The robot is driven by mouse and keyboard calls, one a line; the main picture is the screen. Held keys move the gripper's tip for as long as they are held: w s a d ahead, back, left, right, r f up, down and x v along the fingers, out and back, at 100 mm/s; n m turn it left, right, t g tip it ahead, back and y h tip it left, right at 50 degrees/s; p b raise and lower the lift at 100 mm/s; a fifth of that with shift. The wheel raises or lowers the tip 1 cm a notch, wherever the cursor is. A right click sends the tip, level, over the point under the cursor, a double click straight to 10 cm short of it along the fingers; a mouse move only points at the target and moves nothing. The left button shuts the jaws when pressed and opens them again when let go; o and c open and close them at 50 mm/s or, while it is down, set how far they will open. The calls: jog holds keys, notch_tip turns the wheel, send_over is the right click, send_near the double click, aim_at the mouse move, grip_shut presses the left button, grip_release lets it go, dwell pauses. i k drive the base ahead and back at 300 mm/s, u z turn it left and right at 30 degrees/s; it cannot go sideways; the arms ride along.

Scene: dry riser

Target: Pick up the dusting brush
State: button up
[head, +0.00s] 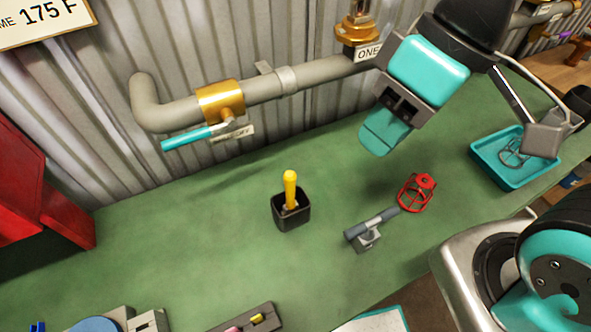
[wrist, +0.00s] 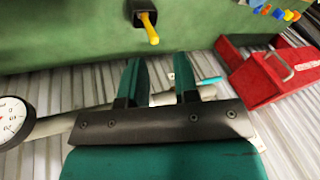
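The dusting brush appears to be the item with the yellow handle (head: 290,188), standing upright in a small black square holder (head: 292,216) on the green bench. Its lower part is hidden inside the holder. In the wrist view the yellow handle (wrist: 151,30) and the holder (wrist: 143,8) show at the top, beyond my fingertips. My gripper (head: 382,138) is raised above the bench, right of the brush and apart from it. In the wrist view my gripper (wrist: 158,62) has its two teal fingers spread, with nothing held between them.
A red valve wheel (head: 417,192) and a grey clamp-like part (head: 367,232) lie right of the holder. A teal tray (head: 486,153) sits further right. A grey pipe (head: 255,92) with a teal lever (head: 187,138) runs along the wall behind. A red toolbox (wrist: 268,80) shows in the wrist view.

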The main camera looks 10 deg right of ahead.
aim_at(291, 206)
jog(key=u, duration=0.45)
jog(key=k, duration=0.95)
jog(key=u, duration=0.05)
